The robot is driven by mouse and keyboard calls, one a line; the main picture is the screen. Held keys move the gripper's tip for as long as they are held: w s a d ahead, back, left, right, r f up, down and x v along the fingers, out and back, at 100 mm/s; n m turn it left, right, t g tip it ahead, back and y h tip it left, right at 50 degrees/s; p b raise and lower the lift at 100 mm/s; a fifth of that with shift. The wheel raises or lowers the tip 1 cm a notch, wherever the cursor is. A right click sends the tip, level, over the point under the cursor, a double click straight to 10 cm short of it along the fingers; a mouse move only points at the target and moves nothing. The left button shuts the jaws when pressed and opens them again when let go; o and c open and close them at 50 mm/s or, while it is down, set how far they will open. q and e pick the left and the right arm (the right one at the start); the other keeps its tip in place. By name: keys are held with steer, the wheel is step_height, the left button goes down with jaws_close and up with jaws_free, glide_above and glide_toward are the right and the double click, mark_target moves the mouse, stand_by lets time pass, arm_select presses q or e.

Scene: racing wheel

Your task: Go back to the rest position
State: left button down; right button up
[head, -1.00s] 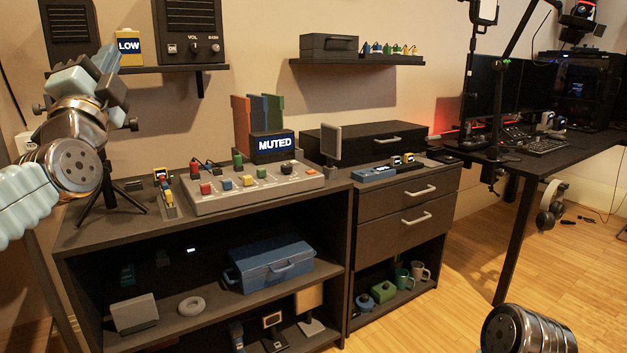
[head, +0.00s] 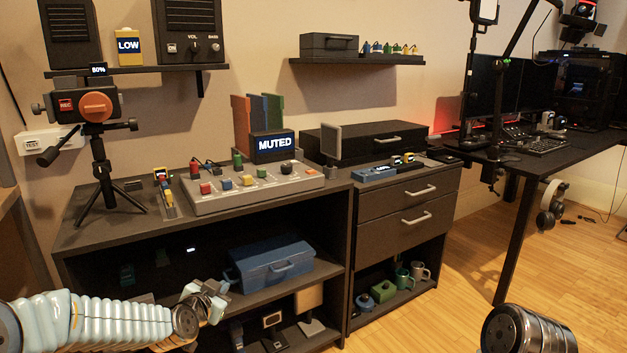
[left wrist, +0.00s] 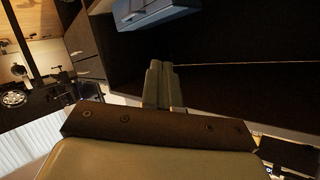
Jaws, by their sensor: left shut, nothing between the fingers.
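My left arm comes in low from the left in the head view. My left gripper (head: 208,298) is in front of the lower shelf of the dark cabinet, with a blue toolbox (head: 270,264) behind it. In the left wrist view the two fingers (left wrist: 161,86) lie side by side, shut with nothing between them. The toolbox also shows there at the top (left wrist: 148,12). Of my right arm only a round metal link shows at the bottom right of the head view; its gripper is out of view.
Shelves hang on the wall above. A long desk (head: 560,150) stands at right. The wood floor (head: 450,290) in front is clear.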

arm_select(q)
steer(key=s+d+f+n+g+h, duration=0.15)
steer(key=s+f, duration=0.25)
steer(key=f, duration=0.4)
steer(key=s+d+f+n+g, duration=0.1)
steer(key=s+d+f+g, duration=0.2)
steer(key=s+f, duration=0.3)
steer(key=s+d+f+n+g, duration=0.1)
steer(key=s+d+f+g, duration=0.15)
steer(key=f, duration=0.65)
steer(key=s+d+f+n+g, duration=0.2)
steer(key=s+f, duration=0.3)
steer(key=s, duration=0.5)
steer(key=s+d+f+n+g, duration=0.2)
steer(key=s+f+g, duration=0.2)
steer(key=s, duration=0.7)
step_height(320, 180, down, 2)
steer(key=shift+s+d+f+h, duration=0.1)
steer(key=shift+s+d+h, duration=0.1)
steer(key=shift+h, duration=0.15)
